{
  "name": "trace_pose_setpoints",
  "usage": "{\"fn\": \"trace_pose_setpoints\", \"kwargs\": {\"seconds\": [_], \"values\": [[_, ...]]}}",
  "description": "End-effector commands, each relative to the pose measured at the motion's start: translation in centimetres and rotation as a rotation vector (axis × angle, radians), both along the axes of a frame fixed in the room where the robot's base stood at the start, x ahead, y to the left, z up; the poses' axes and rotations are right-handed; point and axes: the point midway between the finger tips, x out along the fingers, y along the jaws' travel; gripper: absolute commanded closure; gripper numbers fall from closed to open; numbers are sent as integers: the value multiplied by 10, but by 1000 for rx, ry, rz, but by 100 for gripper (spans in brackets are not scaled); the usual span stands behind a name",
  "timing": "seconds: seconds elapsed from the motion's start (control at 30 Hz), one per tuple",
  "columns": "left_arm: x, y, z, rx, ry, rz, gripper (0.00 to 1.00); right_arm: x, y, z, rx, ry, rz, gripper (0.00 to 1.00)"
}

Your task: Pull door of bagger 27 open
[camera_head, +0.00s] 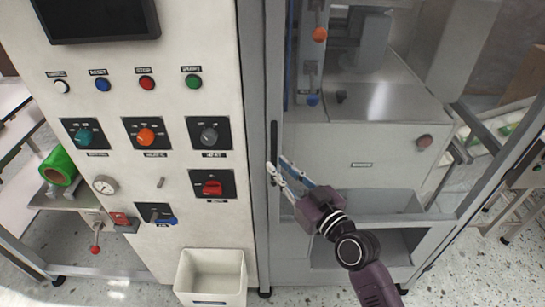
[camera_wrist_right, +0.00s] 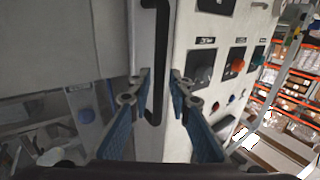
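The bagger's door is a clear panel in a grey frame (camera_head: 263,75), right of the white control cabinet, and it looks closed. Its black vertical bar handle (camera_head: 274,138) sits on the left frame post. My right gripper (camera_head: 277,172) is at the handle's lower part. In the right wrist view, the handle (camera_wrist_right: 150,50) runs down between the two blue-padded fingers of my right gripper (camera_wrist_right: 158,92). The fingers are apart, with a gap visible on each side of the bar. I cannot tell how deep the bar lies between them. My left gripper is not in view.
The white cabinet (camera_head: 150,185) with knobs and buttons stands close to the left of the handle. A white bin (camera_head: 212,276) hangs or stands low in front of it. A green roll (camera_head: 60,167) is at far left. Speckled floor (camera_head: 490,270) is clear at lower right.

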Motion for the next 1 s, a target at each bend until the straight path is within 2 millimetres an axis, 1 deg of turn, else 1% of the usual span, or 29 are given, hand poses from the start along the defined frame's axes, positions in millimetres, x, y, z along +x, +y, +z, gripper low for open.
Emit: {"fn": "trace_pose_setpoints", "kwargs": {"seconds": [0.03, 0.2, 0.37, 0.6, 0.63, 0.8, 1.0], "values": [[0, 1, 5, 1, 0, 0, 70, 7, 5, 3, 1, 1, 0, 82], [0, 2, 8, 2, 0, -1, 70, 21, 13, 1, 2, 1, 0, 82], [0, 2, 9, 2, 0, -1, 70, 26, 17, 0, 0, 0, 0, 82], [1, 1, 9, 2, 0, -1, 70, 27, 18, 0, 0, 0, 0, 82], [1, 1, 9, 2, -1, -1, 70, 27, 18, 0, 0, 0, 0, 83], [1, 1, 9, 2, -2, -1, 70, 26, 18, 0, 0, 0, 0, 100], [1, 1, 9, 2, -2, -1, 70, 26, 17, -1, -1, 1, 0, 100]]}}
